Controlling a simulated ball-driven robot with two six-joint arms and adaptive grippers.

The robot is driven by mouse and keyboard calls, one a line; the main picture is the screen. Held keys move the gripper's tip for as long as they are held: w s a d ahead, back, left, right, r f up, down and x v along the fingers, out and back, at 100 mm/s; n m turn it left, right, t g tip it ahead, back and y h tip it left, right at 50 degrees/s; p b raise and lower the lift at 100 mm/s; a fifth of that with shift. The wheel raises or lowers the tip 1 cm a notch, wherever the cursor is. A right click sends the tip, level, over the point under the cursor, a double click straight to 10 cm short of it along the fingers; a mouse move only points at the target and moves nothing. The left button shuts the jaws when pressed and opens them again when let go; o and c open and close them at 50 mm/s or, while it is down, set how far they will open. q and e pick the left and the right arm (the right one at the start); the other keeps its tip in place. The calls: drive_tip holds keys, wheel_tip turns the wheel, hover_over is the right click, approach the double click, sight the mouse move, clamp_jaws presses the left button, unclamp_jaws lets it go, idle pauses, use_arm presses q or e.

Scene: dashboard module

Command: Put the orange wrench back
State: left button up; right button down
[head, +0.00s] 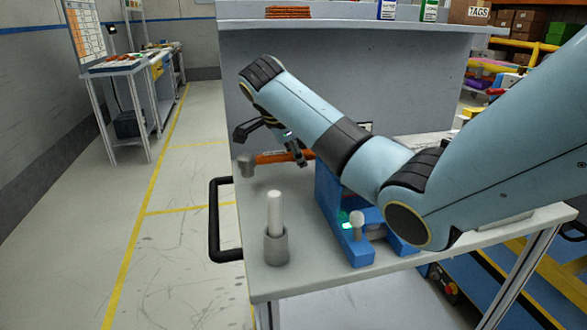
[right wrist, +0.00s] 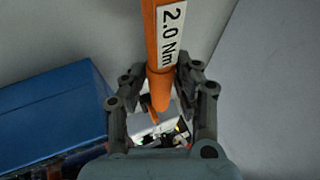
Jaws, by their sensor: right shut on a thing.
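The orange wrench (head: 272,158) has an orange shaft and a grey head at its left end. It lies nearly level over the far left part of the grey cart top (head: 305,277); I cannot tell whether it touches the surface. My right gripper (head: 295,154) reaches down to it and is shut on its shaft. In the right wrist view the orange wrench (right wrist: 164,45) runs between the fingers of my right gripper (right wrist: 161,76), with a white "2.0 Nm" label showing. My left gripper is not in view.
A blue fixture (head: 328,192) with a green light stands close to the wrench, partly hidden by my arm. A grey cup (head: 276,247) holding a white cylinder (head: 274,212) stands in front. A grey panel rises behind; a black handle (head: 214,220) edges the cart's left.

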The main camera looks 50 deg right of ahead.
sight(294, 159)
drive_tip(key=shift+f, duration=1.85)
drive_tip(key=c, duration=1)
unclamp_jaws()
drive_tip(key=shift+a+r, duration=0.2)
drive_tip(key=shift+r, duration=0.2)
drive_tip(key=v, duration=1.1)
drive_tip(key=shift+a+r, duration=0.1)
drive_tip(key=shift+a, duration=0.05)
